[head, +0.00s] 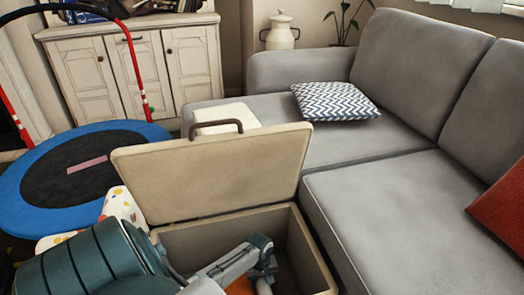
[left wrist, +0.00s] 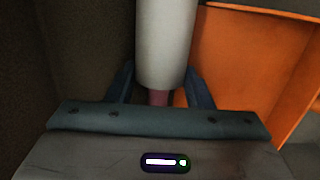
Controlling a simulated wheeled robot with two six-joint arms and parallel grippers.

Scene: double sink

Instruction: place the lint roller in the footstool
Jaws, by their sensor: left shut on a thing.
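The footstool (head: 298,247) is a beige box with its lid (head: 215,175) raised, at the lower middle of the head view. My left gripper (head: 262,270) is down inside the box opening. In the left wrist view, my left gripper (left wrist: 162,88) is shut on the lint roller (left wrist: 164,45), a white cylinder with a pink part near the palm. The roller's far end runs out of the top of that view. In the head view the roller is mostly hidden by the gripper. My right gripper is not in view.
An orange object (left wrist: 240,65) is beside the roller, inside the footstool. A grey sofa (head: 390,215) stands right of the footstool, with a zigzag cushion (head: 335,101). A blue-rimmed trampoline (head: 30,205) is at the left, before a white cabinet (head: 140,65).

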